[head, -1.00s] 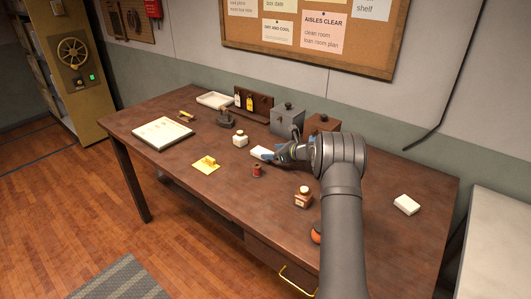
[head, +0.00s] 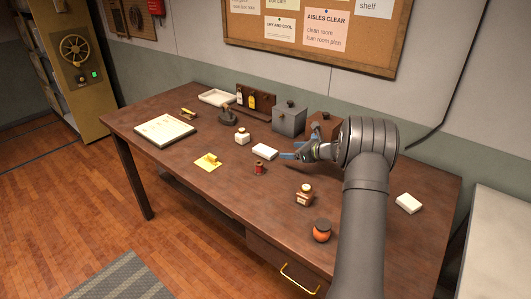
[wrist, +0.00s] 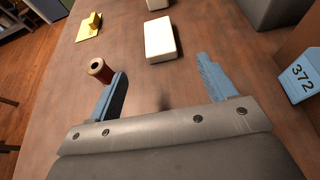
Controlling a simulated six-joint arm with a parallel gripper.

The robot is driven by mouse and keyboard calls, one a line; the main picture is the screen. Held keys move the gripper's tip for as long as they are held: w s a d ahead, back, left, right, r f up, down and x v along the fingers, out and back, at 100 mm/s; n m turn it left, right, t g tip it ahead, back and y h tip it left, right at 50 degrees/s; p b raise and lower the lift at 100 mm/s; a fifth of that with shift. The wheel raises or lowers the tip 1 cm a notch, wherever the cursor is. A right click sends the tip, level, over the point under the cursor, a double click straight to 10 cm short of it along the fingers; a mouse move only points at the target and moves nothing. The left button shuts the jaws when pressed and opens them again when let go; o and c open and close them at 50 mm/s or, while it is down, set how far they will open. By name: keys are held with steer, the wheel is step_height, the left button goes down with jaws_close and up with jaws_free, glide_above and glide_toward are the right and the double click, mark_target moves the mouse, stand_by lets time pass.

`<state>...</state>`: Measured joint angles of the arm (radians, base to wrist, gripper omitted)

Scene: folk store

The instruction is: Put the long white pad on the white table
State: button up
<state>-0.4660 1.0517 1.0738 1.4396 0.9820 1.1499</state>
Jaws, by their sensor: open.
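A long white pad (head: 265,151) lies flat on the brown table, just left of my gripper (head: 288,156). In the wrist view the pad (wrist: 160,41) is ahead of my open gripper (wrist: 162,70), beyond the blue fingertips and apart from them. The space between the fingers is empty. A second white block (head: 408,203) lies near the brown table's right end; it looks shorter. The white table (head: 502,240) stands at the lower right, partly cut off by the frame; its visible top is bare.
A red spool (wrist: 100,70) stands close to my left finger in the wrist view. A blue tag marked 372 (wrist: 300,80) is on a brown box at right. A grey box (head: 289,119), a brown bottle (head: 304,195) and an orange jar (head: 322,231) stand around my arm.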

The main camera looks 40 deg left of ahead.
steer(key=v, duration=0.3)
steer(key=shift+d, duration=0.3)
glide_toward(267, 150)
steer(key=x, duration=0.4)
steer(key=shift+w+f, duration=0.1)
steer(key=shift+w, duration=0.05)
steer(key=shift+s+x, duration=0.2)
steer(key=shift+x, duration=2.55)
steer(key=c, duration=1.1)
